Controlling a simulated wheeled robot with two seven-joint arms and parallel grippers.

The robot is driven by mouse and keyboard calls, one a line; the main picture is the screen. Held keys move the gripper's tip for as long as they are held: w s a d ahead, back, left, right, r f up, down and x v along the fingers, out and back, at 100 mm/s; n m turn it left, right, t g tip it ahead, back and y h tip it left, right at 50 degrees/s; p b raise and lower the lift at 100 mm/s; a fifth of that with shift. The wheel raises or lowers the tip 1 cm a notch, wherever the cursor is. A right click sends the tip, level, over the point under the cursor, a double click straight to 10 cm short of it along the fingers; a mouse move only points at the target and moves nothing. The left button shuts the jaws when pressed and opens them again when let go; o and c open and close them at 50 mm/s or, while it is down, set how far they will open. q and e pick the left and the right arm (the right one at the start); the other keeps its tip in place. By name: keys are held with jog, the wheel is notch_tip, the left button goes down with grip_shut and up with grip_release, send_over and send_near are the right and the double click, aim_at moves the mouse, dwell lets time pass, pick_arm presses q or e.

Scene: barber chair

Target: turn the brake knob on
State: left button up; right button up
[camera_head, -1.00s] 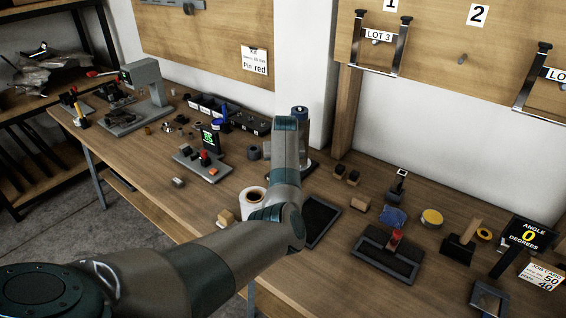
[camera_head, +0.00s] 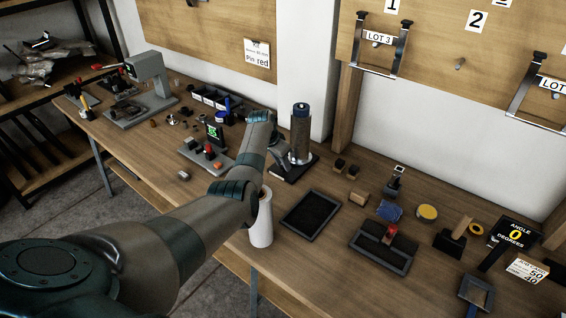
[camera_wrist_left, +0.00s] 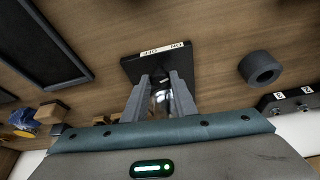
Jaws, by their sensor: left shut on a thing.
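The brake device stands upright at the back of the bench, with a dark blue-topped silver column (camera_head: 301,132) on a black base plate (camera_head: 292,172). In the left wrist view its base (camera_wrist_left: 150,66) carries a white strip with OFF and ON labels (camera_wrist_left: 162,49). My left gripper (camera_head: 279,160) is low beside the column. In the left wrist view its two grey fingers (camera_wrist_left: 160,92) are shut on a shiny silver part, which I take to be the brake knob (camera_wrist_left: 160,103). The knob's pointer is hidden. My right gripper is not in view.
A white cylinder (camera_head: 262,222) stands close below my left arm. A black tray (camera_head: 312,214) lies right of it. A dark ring (camera_wrist_left: 262,68) and a switch box (camera_wrist_left: 295,104) are near the gripper. Small blocks (camera_head: 353,199) stand right of the device.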

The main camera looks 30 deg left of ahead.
pick_arm(q)
jog(key=shift+a+m+h+b, duration=0.2)
jog(key=shift+m+h+b, duration=0.55)
jog(key=shift+m, duration=0.85)
jog(key=o, duration=1)
jog(key=shift+o, duration=0.2)
jog(key=shift+r, duration=0.15)
jog(key=shift+s+a+r, duration=0.1)
jog(key=shift+s+r, duration=0.05)
jog(key=shift+r, duration=0.2)
jog(key=b+v, duration=0.2)
jog(key=v, duration=1.4)
jog(key=shift+w+r+b, duration=0.25)
jog(key=shift+r+b, duration=0.1)
jog(key=shift+b, duration=0.05)
